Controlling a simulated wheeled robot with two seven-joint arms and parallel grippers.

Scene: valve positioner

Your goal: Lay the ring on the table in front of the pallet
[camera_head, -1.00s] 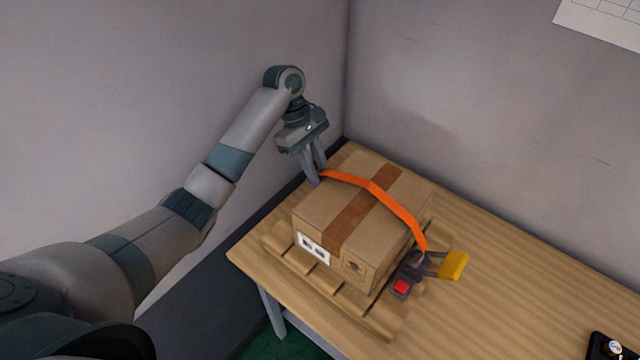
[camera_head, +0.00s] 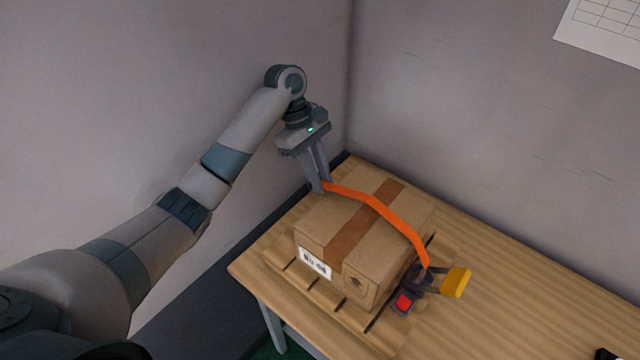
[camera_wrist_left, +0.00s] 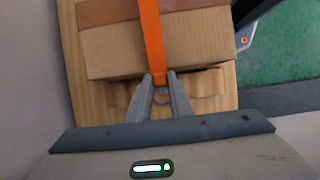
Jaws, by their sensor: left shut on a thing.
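A cardboard box (camera_head: 349,258) with a brown tape band sits on a wooden pallet (camera_head: 306,292) on the table (camera_head: 482,238). An orange strap (camera_head: 384,213) runs over the box top, from my left gripper to a ratchet with a yellow handle (camera_head: 456,282) and a red part on the near right side. My left gripper (camera_head: 321,190) is at the box's far left edge. My right gripper is out of view.
Walls stand close behind the table and to the left. The table right of the pallet is clear, apart from a dark object (camera_head: 606,354) at the lower right edge. A paper sheet (camera_head: 603,27) hangs on the right wall.

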